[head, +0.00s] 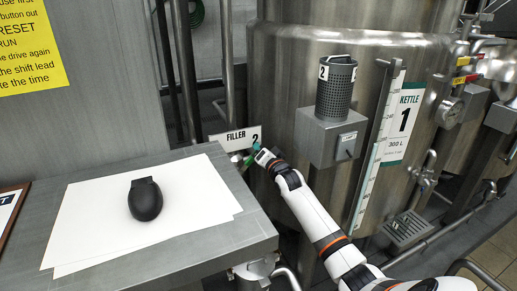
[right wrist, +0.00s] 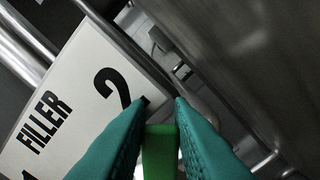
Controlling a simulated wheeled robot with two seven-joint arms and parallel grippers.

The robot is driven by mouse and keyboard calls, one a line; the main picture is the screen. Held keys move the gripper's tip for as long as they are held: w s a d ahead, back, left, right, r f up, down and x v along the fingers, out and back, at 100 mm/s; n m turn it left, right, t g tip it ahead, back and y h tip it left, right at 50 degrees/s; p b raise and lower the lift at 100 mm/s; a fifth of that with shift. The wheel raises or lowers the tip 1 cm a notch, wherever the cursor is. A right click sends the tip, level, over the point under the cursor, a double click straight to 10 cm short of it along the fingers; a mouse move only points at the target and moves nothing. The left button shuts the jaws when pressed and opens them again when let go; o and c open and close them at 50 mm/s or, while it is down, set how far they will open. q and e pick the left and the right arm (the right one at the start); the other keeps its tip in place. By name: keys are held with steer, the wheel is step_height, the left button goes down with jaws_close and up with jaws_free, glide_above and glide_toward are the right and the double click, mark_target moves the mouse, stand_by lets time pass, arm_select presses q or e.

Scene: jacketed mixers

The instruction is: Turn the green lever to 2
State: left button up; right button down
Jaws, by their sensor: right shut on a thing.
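The green lever (right wrist: 160,152) shows in the right wrist view between the two teal fingers of my right gripper (right wrist: 163,120), which is shut on it. Its end lies just below the black 2 on the white FILLER sign (right wrist: 85,90). In the head view the FILLER sign (head: 222,137) stands behind the grey table, and my right gripper (head: 250,158) is just in front of the sign's 2 end. The lever's pivot is hidden there by the gripper and table edge. My left gripper is not in view.
A grey table (head: 215,239) with white sheets (head: 80,222) and a black mouse-like object (head: 145,199) stands at left. The steel kettle (head: 280,90) rises behind my right arm, with a grey box (head: 325,140) and a gauge strip (head: 375,150) on its front.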

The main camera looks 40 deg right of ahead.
steer(key=shift+f, duration=0.15)
steer(key=c, duration=1.3)
jaws_free()
steer(key=shift+d, duration=0.1)
steer(key=v, duration=1.2)
